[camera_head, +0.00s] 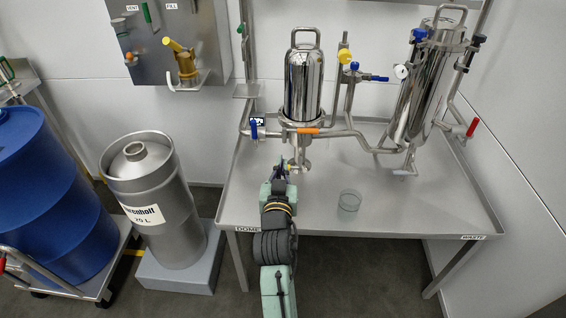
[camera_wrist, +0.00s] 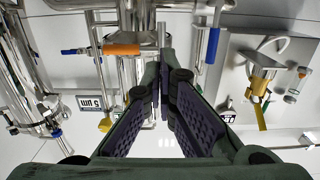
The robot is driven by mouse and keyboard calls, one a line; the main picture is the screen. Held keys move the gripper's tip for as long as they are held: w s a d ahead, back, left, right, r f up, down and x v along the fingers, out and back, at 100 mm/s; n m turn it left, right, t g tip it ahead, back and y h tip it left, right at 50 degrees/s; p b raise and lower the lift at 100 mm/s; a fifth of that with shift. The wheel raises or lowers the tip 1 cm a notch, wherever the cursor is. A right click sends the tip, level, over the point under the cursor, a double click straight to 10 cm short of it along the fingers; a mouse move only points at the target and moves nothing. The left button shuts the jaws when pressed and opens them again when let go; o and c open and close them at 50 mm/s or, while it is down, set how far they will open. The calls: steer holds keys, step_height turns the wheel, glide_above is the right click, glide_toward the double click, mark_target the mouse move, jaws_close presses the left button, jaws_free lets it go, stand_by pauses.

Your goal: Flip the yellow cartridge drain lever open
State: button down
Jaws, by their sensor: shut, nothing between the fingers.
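The polished cartridge housing (camera_head: 303,85) stands over the steel table, with pipe fittings under it. A small yellow part (camera_head: 291,168), which looks like the drain lever, shows beside my fingertips below the housing. It is too small to tell its exact angle or whether I touch it. My gripper (camera_head: 283,166) is shut and empty at this low fitting. In the wrist view my gripper's fingers (camera_wrist: 161,78) meet in front of the housing's pipework, and I cannot make out the drain lever there; the fingers may hide it.
An orange lever (camera_head: 308,130) and a blue lever (camera_head: 253,129) sit on the pipe just above. A glass beaker (camera_head: 350,200) stands on the table (camera_head: 420,215) to the right. A second steel vessel (camera_head: 425,90) is at right. A keg (camera_head: 155,200) and blue drum (camera_head: 45,180) stand left.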

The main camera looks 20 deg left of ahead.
steer(key=w+a+f, duration=0.1)
steer(key=w+f, duration=0.3)
steer(key=w, duration=0.1)
steer(key=shift+a+p, duration=0.25)
steer(key=shift+p, duration=0.2)
